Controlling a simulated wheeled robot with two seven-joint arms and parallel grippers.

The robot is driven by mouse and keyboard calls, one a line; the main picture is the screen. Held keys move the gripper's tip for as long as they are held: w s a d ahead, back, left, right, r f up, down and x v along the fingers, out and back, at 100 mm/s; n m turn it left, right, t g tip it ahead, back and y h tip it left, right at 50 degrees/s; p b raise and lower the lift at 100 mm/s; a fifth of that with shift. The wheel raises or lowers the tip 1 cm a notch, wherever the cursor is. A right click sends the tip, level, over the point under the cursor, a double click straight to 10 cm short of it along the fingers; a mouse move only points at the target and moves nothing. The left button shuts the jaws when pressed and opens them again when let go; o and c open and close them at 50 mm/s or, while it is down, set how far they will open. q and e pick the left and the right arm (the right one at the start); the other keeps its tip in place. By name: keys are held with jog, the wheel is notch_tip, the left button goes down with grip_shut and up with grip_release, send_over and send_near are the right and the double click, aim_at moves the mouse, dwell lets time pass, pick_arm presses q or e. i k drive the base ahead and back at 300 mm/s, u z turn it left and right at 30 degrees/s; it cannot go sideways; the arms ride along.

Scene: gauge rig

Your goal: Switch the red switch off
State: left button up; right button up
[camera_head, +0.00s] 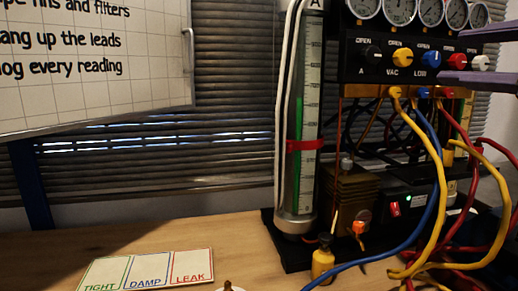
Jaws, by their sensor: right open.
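The red switch (394,209) is a small rocker on the front of a black box (415,205) low on the rig's base. A small green light shows just to its right. My right gripper (454,57) comes in from the right edge at the top. Its two purple-grey fingers are spread apart, one above and one below the red and white knobs in the picture. It is well above the switch and holds nothing visible. My left gripper is out of view.
Yellow, blue and red hoses (440,190) hang from the manifold (400,70) and crowd the area right of the switch. A clear gauge tube (308,110) stands left. A yellow fitting (322,262) stands in front. A card (145,270) lies on the wooden bench (200,235).

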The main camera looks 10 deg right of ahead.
aim_at(395, 212)
jog(key=k, duration=1)
